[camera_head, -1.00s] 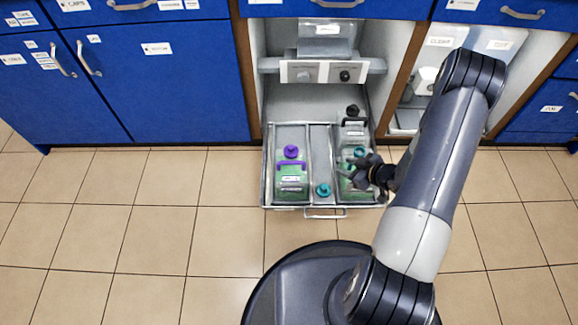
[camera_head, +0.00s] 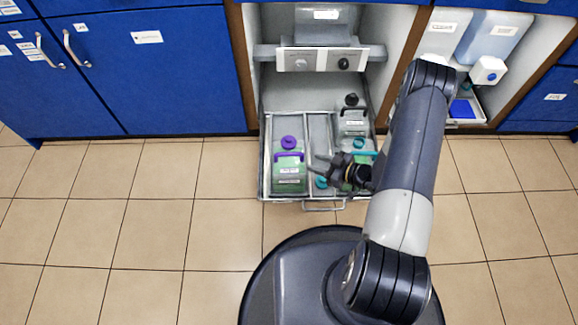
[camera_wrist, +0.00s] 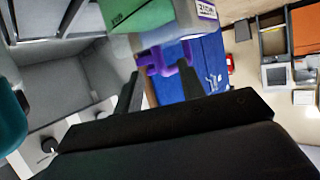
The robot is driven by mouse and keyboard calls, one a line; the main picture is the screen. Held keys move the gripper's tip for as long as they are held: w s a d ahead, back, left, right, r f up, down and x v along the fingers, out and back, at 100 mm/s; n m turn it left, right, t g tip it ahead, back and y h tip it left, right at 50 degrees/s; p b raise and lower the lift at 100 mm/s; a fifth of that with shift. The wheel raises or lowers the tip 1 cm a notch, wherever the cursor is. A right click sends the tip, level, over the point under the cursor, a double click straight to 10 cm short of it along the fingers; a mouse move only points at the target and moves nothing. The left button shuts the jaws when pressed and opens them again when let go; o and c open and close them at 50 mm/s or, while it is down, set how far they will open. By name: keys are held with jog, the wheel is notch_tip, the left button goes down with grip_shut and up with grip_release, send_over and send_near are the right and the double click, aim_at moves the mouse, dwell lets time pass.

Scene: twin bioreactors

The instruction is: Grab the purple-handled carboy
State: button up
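The purple-handled carboy (camera_head: 289,179) stands in the left part of the pulled-out drawer, with green liquid, a white label, a purple cap and a purple handle (camera_head: 289,156). My gripper (camera_head: 311,164) is just right of it, over the drawer's middle section, with its fingers apart and pointing left toward the carboy. In the wrist view the carboy (camera_wrist: 140,17) is at the top, and its purple handle (camera_wrist: 165,62) shows just beyond and between the two dark fingertips (camera_wrist: 160,73). Nothing is held; I see no contact.
The metal drawer (camera_head: 262,170) also holds a carboy with a black handle (camera_head: 353,123) at the back right and teal-capped items partly hidden by my gripper. A teal cap (camera_wrist: 10,115) is close at the wrist view's left edge. Open floor (camera_head: 150,200) lies to the left.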

aim_at(304, 158)
jog(key=b+x, duration=0.1)
jog(key=x, duration=0.3)
jog(key=shift+w+a+f+b, duration=0.2)
jog(key=shift+w+b, duration=0.1)
jog(key=shift+b, duration=0.05)
jog(key=shift+c, duration=0.5)
grip_shut()
dwell(0.5)
jog(key=shift+r, duration=0.15)
